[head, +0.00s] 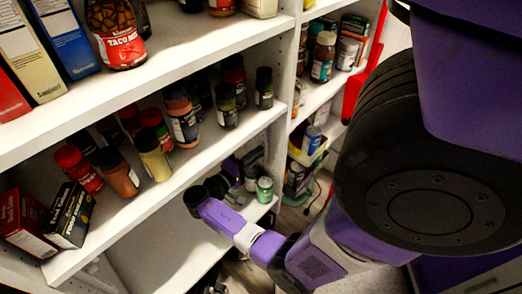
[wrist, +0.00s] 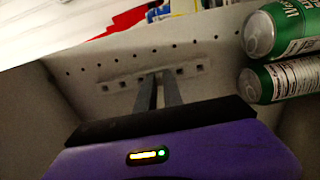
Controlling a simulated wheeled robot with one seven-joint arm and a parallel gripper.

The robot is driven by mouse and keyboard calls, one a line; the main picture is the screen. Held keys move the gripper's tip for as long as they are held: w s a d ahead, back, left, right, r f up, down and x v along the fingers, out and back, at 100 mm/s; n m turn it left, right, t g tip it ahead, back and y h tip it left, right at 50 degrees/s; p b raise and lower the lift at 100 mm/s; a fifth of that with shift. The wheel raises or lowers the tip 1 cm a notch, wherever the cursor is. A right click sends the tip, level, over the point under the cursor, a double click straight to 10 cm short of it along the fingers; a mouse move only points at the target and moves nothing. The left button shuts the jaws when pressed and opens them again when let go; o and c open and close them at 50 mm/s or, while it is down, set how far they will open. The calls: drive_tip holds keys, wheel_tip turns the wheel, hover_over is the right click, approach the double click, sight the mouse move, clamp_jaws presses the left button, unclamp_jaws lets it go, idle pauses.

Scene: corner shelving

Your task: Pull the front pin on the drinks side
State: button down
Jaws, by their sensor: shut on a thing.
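My gripper (wrist: 160,78) is in the wrist view, its two narrow grey fingers close together and reaching to the pale side panel (wrist: 90,110). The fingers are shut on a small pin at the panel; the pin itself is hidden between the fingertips. Small dark square spots lie in a row on either side of the tips, and a line of round holes runs above them. Green drink cans (wrist: 286,78) are to the right of the fingers, apart from them. In the head view a green can (head: 265,190) stands near my arm's end on the low shelf; the fingertips are not clear there.
Upper shelves hold jars (head: 182,118), spice bottles and boxes (head: 70,212). A shelf edge (head: 165,199) runs above my forearm. The cans stand close to the right of my gripper. More bottles and cartons (head: 300,175) fill the shelving on the right.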

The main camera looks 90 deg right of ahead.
drive_tip(key=shift+w+a, duration=0.1)
idle(0.8)
drive_tip(key=shift+v, duration=2.85)
